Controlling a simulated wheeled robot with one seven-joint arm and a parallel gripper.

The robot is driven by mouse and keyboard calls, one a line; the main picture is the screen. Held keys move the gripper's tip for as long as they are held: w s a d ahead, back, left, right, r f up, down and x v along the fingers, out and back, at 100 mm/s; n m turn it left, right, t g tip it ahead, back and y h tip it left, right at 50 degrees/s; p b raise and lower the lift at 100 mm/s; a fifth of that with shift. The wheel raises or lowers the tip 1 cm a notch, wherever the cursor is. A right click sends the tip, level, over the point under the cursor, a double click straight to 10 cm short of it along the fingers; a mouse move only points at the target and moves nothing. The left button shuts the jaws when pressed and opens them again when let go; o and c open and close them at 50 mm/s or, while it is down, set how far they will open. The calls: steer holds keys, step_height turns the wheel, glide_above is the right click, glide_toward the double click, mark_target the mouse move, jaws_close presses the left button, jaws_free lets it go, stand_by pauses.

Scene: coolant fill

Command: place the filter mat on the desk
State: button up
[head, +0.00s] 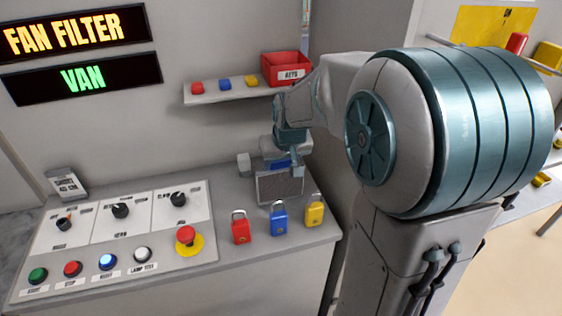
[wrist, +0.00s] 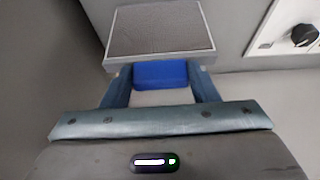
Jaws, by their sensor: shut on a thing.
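The filter mat is a flat grey mesh panel in a light frame with a blue grip tab. In the head view the filter mat (head: 279,187) is upright at the back of the desk (head: 262,238), behind the padlocks. I cannot tell whether its lower edge touches the desk. My gripper (head: 287,168) is above it, shut on the blue tab. In the wrist view the filter mat (wrist: 160,30) extends beyond my gripper (wrist: 160,76), whose two fingers hold the blue tab between them. My arm hides part of the wall behind.
A red padlock (head: 240,228), a blue padlock (head: 279,218) and a yellow padlock (head: 314,211) stand along the desk's front right. A sloped control panel (head: 112,226) with knobs and buttons fills the left. A shelf (head: 222,95) with a red keys bin (head: 286,68) is above.

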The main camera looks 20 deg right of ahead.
steer(key=shift+f, duration=0.25)
steer(key=shift+f, duration=0.25)
steer(key=o, duration=1.3)
steer(key=shift+c, duration=0.2)
steer(key=shift+r, duration=0.15)
steer(key=shift+s+r, duration=0.1)
steer(key=shift+r, duration=0.45)
steer(key=v, duration=1)
steer(key=s+a+f+g, duration=0.1)
steer(key=s+f, duration=0.3)
steer(key=s, duration=0.4)
steer(key=s+a+f, duration=0.1)
steer(key=s+f, duration=0.3)
steer(key=s, duration=0.5)
steer(key=shift+s+a+f+g, duration=0.2)
steer(key=shift+s+a+g, duration=0.1)
steer(key=shift+g, duration=0.1)
